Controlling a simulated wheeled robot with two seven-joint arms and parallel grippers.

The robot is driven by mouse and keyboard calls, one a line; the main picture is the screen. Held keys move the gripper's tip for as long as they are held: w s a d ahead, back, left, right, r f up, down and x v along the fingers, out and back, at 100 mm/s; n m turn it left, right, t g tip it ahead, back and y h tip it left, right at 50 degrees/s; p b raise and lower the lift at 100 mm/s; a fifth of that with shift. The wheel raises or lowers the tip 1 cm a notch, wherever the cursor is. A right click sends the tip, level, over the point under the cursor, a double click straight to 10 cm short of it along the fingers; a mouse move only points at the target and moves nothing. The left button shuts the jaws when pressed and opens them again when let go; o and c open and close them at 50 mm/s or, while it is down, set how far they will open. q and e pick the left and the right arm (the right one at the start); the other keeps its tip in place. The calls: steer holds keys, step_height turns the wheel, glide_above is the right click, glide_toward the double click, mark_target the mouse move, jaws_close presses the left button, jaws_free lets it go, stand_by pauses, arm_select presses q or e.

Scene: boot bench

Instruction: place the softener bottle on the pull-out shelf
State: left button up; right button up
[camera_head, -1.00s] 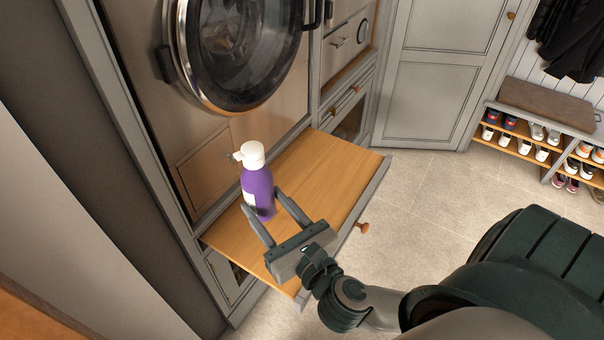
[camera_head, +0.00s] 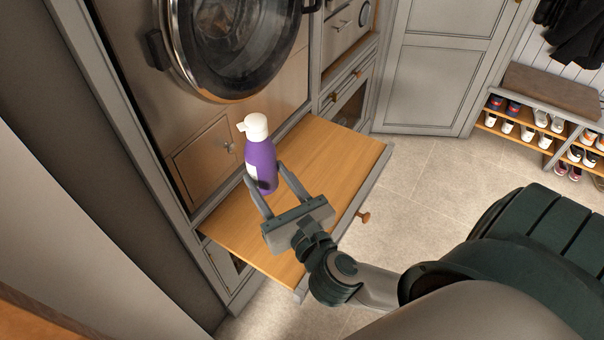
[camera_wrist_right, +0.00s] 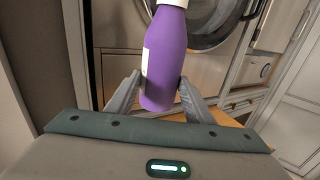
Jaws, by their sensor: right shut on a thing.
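The softener bottle (camera_head: 261,160) is purple with a white pump cap and a white label. It is upright, between the fingers of my right gripper (camera_head: 268,188), which is shut on its lower part. The pull-out shelf (camera_head: 335,165) is a wooden board drawn out below the round door. The bottle is over the shelf; I cannot tell whether its base touches the board. In the right wrist view the bottle (camera_wrist_right: 164,60) stands between both fingertips (camera_wrist_right: 160,92), and its top is cut off. My left gripper is not in view.
A round glass appliance door (camera_head: 235,45) is behind and above the bottle. A small panel (camera_head: 205,160) is left of it. The shelf has a round knob (camera_head: 364,216) on its front. The shelf's right part is clear. A shoe rack (camera_head: 535,125) stands far right.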

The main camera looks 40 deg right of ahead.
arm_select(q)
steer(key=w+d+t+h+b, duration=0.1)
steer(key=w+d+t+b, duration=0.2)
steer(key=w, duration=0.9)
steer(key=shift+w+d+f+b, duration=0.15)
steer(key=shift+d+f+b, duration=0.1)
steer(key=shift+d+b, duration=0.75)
arm_select(e)
steer(key=w+d+f+m+g+h, duration=0.1)
steer(key=d+f+m+g+h, duration=0.4)
steer(key=d+f+m+h, duration=0.3)
steer(key=d+f+h, duration=0.3)
steer(key=d, duration=0.1)
steer(key=shift+f, duration=0.4)
steer(key=shift+w, duration=0.15)
